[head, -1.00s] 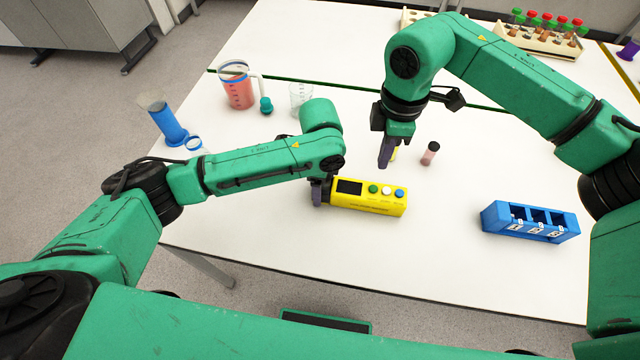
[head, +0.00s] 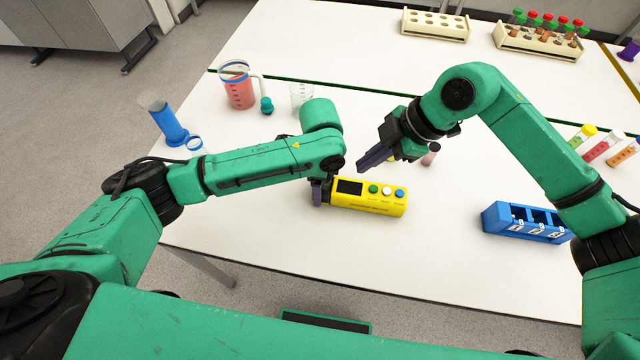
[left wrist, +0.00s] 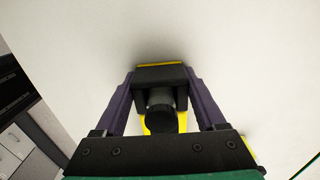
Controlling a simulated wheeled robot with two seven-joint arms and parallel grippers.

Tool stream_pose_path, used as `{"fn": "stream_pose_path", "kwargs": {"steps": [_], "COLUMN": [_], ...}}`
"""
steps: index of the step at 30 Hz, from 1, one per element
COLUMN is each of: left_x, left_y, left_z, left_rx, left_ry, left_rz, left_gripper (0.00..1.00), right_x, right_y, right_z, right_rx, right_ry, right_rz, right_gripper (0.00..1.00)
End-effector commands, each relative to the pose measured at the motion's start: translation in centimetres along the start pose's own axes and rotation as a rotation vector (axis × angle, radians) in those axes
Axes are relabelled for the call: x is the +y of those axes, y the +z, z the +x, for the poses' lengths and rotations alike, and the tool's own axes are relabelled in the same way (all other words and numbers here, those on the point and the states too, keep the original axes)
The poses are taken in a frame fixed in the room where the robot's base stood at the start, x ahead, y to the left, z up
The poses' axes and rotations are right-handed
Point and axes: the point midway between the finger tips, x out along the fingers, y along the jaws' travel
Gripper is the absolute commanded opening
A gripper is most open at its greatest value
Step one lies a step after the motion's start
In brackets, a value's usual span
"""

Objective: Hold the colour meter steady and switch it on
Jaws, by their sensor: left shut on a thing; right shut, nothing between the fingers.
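The yellow colour meter (head: 368,206) lies on the white table in front of me. It has a dark screen (head: 350,187) at its left end and green, white and blue buttons on top. The screen looks dark. My left gripper (head: 318,192) is shut on the meter's left end. In the left wrist view its two fingers (left wrist: 162,92) are on either side of the meter's end (left wrist: 160,64). My right gripper (head: 366,162) is shut and empty, above and behind the meter, apart from it, with its fingers pointing left.
A blue rack (head: 530,222) with labelled slots stands to the right. A small pinkish vial (head: 431,155) stands behind the meter, partly hidden by my right gripper. A jug of red liquid (head: 239,90) and a blue cylinder (head: 166,126) stand at the left. Vial racks (head: 541,42) are at the back.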

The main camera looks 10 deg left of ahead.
Motion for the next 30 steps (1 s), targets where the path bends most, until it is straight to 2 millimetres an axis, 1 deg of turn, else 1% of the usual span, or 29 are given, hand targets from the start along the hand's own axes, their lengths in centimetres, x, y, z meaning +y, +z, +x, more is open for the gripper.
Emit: {"fn": "stream_pose_path", "kwargs": {"steps": [1,3,6,10,13,17,25,30], "left_x": [0.0,0.0,0.0,0.0,0.0,0.0,0.0,0.0], "left_y": [-0.1,-0.1,-0.1,-0.1,0.0,-0.1,-0.1,-0.1], "left_z": [-0.1,-0.1,-0.1,-0.1,-0.1,-0.1,-0.1,-0.1], "left_rx": [0.002,0.002,0.002,0.002,0.002,0.002,0.002,0.002], "left_ry": [-0.001,-0.001,-0.001,-0.001,-0.001,-0.001,-0.001,-0.001], "left_rz": [0.000,0.000,0.000,0.000,0.000,0.000,0.000,0.000], "left_gripper": [0.00,0.00,0.00,0.00,0.00,0.00,0.00,0.00], "right_x": [-0.2,-0.1,0.1,0.1,0.1,-0.1,-1.0,-1.3], "right_y": [0.5,1.1,2.3,3.3,3.6,4.2,6.3,7.2], "right_z": [-0.1,-0.9,-2.0,-2.9,-2.9,-1.6,2.6,4.3], "right_rx": [0.057,0.113,0.142,0.144,0.142,0.144,0.144,0.143], "right_ry": [0.046,0.132,0.236,0.311,0.327,0.324,0.322,0.323], "right_rz": [-0.018,-0.060,-0.111,-0.152,-0.160,-0.158,-0.156,-0.158], "right_gripper": [0.00,0.00,0.00,0.00,0.00,0.00,0.00,0.00]}}
